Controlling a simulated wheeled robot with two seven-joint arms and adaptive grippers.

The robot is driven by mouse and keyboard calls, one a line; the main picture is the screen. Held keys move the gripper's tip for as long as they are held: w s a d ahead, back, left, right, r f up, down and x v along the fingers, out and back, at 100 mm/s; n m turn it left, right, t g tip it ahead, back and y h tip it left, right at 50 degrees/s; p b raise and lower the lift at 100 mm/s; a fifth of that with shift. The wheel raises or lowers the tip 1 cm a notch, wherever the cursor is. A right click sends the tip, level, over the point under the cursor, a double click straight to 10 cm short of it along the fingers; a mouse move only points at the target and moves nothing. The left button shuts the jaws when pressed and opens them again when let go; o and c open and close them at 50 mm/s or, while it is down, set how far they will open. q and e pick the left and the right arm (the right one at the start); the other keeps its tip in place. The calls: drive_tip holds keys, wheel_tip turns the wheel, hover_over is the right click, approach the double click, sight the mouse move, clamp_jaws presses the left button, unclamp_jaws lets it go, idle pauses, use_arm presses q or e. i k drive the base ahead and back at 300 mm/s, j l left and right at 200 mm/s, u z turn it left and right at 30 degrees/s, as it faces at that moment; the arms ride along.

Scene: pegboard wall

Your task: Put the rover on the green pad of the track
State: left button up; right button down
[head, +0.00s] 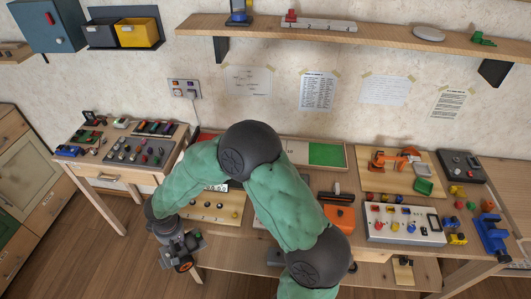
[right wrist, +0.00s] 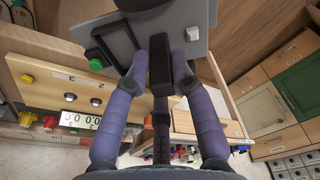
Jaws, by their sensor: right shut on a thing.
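My right gripper (head: 178,246) hangs off the front left of the workbench, beyond its edge, above the floor. It is shut on the rover (head: 183,264), a dark grey thing with an orange-hubbed wheel, partly hidden by the gripper. In the right wrist view the fingers (right wrist: 160,62) close on the rover's grey body (right wrist: 200,42), which has a green round part. The track (head: 290,143) lies along the back of the bench. Its green pad (head: 326,154) is at the right end and looks bare. My arm hides the middle of the track. My left gripper is not in view.
A panel with knobs and a counter (head: 205,212) stands at the bench's left front. An orange block (head: 340,217) and a switch box (head: 403,225) stand to the right. A side table (head: 88,172) with small items is at left. A shelf (head: 380,38) runs above.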

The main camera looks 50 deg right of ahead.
sight(327, 155)
drive_tip(key=k+l+z, duration=0.1)
drive_tip(key=k, duration=0.35)
drive_tip(key=k+l+z, duration=0.1)
drive_tip(key=k+l, duration=0.25)
drive_tip(key=k+l+z, duration=0.1)
drive_tip(key=k+l, duration=0.2)
drive_tip(key=k, duration=0.2)
